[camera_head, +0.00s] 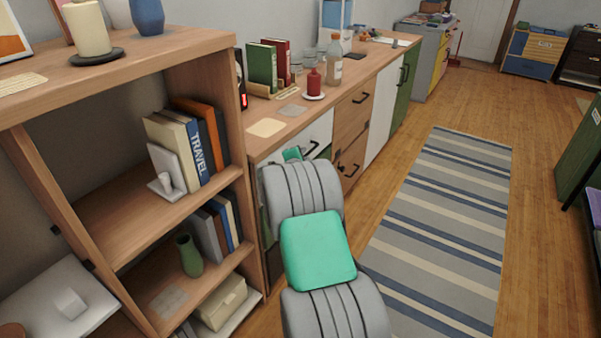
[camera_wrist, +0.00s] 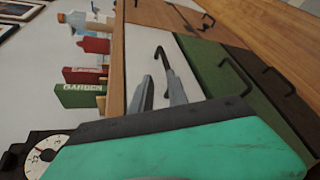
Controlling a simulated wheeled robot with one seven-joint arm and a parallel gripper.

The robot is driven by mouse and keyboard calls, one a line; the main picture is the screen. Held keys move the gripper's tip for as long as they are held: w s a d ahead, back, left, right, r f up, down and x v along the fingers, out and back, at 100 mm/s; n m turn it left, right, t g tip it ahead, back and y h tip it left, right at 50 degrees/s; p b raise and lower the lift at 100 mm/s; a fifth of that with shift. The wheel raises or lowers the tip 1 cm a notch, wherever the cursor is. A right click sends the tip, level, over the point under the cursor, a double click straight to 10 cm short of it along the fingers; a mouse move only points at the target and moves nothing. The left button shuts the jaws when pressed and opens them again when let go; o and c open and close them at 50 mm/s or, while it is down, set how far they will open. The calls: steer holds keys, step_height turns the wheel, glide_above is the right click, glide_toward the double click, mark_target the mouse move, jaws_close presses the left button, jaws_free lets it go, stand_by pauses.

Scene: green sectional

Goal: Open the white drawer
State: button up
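The white drawer (camera_head: 319,130) is at the near top of the cabinet row, under the wooden counter, partly hidden by my arm. Its dark bar handle (camera_head: 312,148) shows beside my arm. In the wrist view the white drawer front (camera_wrist: 140,45) and its black handle (camera_wrist: 161,55) lie just ahead of my gripper (camera_wrist: 160,77). The two fingers are apart, with the handle's lower end close to the fingertips. I cannot tell whether they touch it. The drawer looks shut. In the head view my fingers are hidden behind my arm.
A wooden shelf (camera_head: 205,48) with books stands close on the left. The counter (camera_head: 330,97) holds books, jars and bottles. A green front (camera_wrist: 215,80) with a black handle adjoins the white drawer. A striped rug (camera_head: 440,220) covers open floor on the right.

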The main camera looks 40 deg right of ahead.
mark_target(312, 149)
steer(key=shift+n+h, duration=0.4)
steer(key=shift+n, duration=0.2)
steer(key=x, duration=0.3)
steer(key=f+b+x, duration=0.1)
steer(key=x, duration=0.6)
steer(key=shift+s+d+f+b, duration=0.2)
steer(key=shift+s+d+b, duration=0.1)
steer(key=shift+b, duration=0.1)
jaws_close()
